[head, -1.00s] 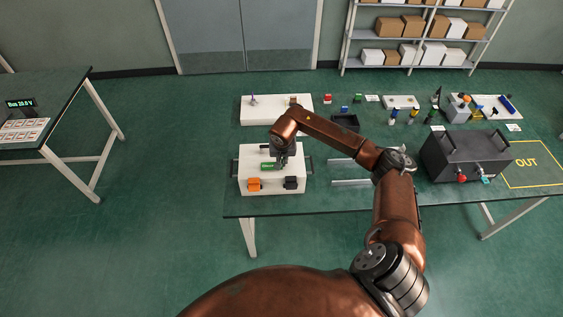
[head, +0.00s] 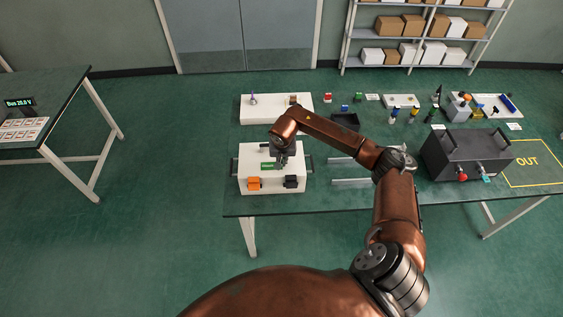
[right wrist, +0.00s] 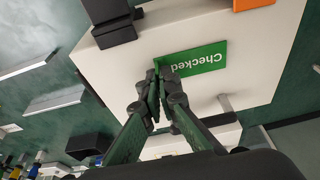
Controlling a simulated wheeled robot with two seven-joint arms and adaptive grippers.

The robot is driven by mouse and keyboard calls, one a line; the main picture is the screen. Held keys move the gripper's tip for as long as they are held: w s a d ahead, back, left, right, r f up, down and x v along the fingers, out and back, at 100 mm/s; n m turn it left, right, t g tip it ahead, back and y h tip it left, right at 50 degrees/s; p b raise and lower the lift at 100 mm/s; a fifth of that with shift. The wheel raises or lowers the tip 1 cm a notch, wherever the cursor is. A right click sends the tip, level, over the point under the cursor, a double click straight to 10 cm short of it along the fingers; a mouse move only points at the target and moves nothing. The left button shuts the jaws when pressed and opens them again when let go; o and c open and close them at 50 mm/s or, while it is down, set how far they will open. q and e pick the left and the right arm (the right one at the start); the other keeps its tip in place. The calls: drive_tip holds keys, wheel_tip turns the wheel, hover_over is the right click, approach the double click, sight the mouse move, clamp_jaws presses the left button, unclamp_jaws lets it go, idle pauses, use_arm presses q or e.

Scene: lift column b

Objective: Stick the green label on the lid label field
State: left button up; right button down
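The green label (head: 267,165), printed "Checked", is at the top of the white case (head: 247,154). In the right wrist view the label (right wrist: 200,61) looks flat against or just over the white lid (right wrist: 262,55); I cannot tell if there is a small gap. My right gripper (head: 281,162) is over the lid, at the label's right end in the head view. In the right wrist view its fingertips (right wrist: 160,74) are close together on the label's edge. The label field itself is not seen, apparently hidden under the label. My left gripper is out of view.
An orange latch (head: 254,184) and a black latch (head: 291,182) are on the case's front. A white board (head: 270,108) lies behind it. A black tray (head: 345,121) and a dark case (head: 462,157) stand to the right. Small parts crowd the back right.

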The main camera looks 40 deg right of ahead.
drive_tip(key=c, duration=2.1)
unclamp_jaws()
drive_tip(key=v, duration=1.2)
drive_tip(key=shift+f, duration=0.1)
